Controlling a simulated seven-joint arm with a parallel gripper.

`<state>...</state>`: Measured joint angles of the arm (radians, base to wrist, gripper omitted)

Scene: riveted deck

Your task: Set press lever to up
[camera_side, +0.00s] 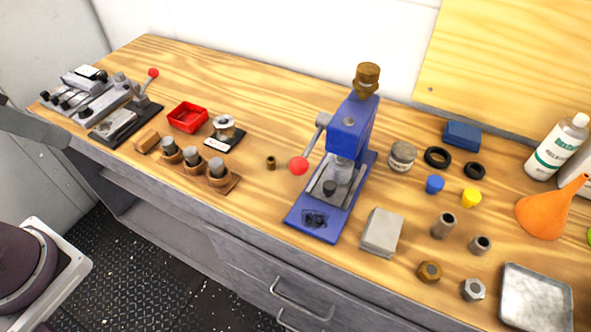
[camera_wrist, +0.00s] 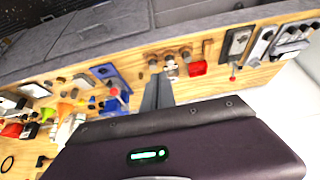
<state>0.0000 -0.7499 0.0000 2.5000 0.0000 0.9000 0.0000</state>
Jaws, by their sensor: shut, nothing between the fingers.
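The blue arbor press (camera_side: 352,125) stands on the bench right of centre in the side view. Its press lever (camera_side: 310,143) slopes down and left from the pivot to a red ball knob (camera_side: 299,166), which hangs beside the press's front. In the wrist view the press (camera_wrist: 104,72) is small and seen from above, with its red knob (camera_wrist: 115,92) near it. My gripper (camera_wrist: 158,80) shows in the wrist view, shut and empty, above the bench and apart from the press.
Bare bench lies behind the bushing.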

